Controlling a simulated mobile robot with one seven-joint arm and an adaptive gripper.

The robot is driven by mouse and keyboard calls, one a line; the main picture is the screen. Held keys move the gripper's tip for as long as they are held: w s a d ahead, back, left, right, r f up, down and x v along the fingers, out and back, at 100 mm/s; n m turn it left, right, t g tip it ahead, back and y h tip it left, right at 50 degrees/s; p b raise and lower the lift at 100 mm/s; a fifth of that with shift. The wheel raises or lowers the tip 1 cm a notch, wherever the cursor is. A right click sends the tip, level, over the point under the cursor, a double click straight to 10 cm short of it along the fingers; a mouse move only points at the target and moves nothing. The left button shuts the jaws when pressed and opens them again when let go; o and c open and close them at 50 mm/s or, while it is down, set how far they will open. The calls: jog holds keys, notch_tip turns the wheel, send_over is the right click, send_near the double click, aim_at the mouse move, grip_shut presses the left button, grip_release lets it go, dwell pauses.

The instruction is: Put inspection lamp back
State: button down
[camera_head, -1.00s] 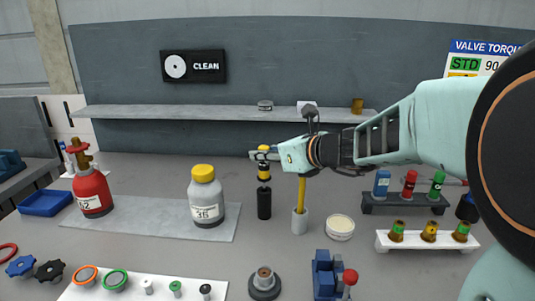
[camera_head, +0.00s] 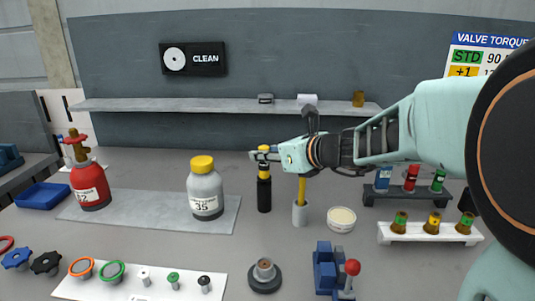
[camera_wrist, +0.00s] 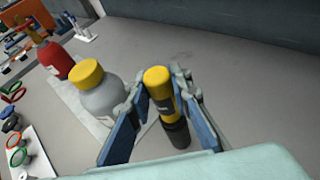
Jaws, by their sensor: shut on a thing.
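The inspection lamp, which I take to be the slim black and yellow cylinder (camera_head: 264,194), stands upright on the bench between the grey bottle and a white cup. My gripper (camera_head: 264,154) reaches in from the right and is shut on its upper part. In the wrist view the lamp's yellow head (camera_wrist: 158,82) and black body sit between my blue finger pads (camera_wrist: 160,115). Its lower end appears to be at bench level, but I cannot tell whether it touches.
A grey bottle with a yellow cap (camera_head: 205,190) stands left of the lamp. A white cup (camera_head: 300,214) with a yellow stick stands close on its right, beside a round pale dish (camera_head: 341,219). A shelf (camera_head: 210,107) runs behind. A red bottle (camera_head: 90,188) stands farther left.

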jog(key=shift+f+b, duration=0.5)
jog(key=shift+f, duration=0.1)
jog(key=c, duration=1.7)
grip_release()
jog(key=shift+r, duration=0.1)
jog(key=shift+r+p, duration=2.8)
jog(key=shift+r, duration=0.25)
jog(key=shift+f, duration=0.1)
